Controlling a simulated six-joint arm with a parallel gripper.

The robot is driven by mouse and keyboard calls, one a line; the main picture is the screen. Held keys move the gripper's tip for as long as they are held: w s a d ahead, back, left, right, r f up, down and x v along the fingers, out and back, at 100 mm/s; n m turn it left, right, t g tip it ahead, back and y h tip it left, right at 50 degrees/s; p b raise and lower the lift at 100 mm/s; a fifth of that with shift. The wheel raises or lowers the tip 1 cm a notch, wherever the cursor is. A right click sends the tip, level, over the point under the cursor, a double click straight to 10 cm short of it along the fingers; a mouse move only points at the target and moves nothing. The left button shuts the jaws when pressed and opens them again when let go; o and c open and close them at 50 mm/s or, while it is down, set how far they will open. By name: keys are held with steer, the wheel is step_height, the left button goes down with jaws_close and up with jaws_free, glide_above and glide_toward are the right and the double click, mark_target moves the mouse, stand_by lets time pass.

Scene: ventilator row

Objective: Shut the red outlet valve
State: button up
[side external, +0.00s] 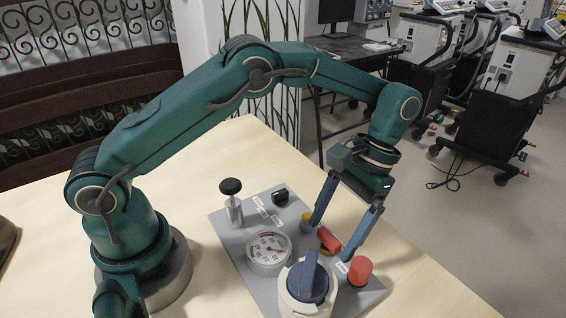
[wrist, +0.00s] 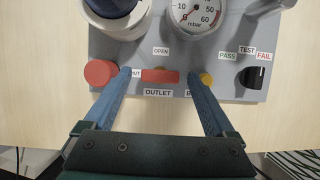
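The red outlet valve handle (side external: 328,240) is a short red bar on the grey panel. In the wrist view the red handle (wrist: 160,76) lies crosswise, its left end beside the partly hidden SHUT label (wrist: 136,72). The OPEN label (wrist: 161,51) is above it and the OUTLET label (wrist: 158,92) below. My gripper (side external: 330,242) is open over the valve. In the wrist view my gripper (wrist: 158,74) has one finger beyond each end of the handle, with gaps visible. I cannot tell the exact fingertip height above the panel.
A red round knob (wrist: 101,73) is close to the left finger, and a yellow knob (wrist: 206,79) close to the right one. The panel (side external: 232,236) also carries a gauge (side external: 268,250), a blue dial (side external: 308,281), a black-topped plunger (side external: 231,187) and a black switch (side external: 280,197).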

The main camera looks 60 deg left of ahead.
steer(key=shift+v, duration=2.55)
step_height(320, 180, up, 15)
steer(key=n+t, duration=0.1)
steer(key=t, duration=0.4)
glide_above(332, 236)
steer(key=s+a, duration=0.3)
steer(key=a, duration=0.3)
steer(key=s+a+f+t, duration=0.3)
steer(key=s+f+t, duration=0.2)
steer(key=s+f, duration=0.3)
steer(key=shift+s+a, duration=0.3)
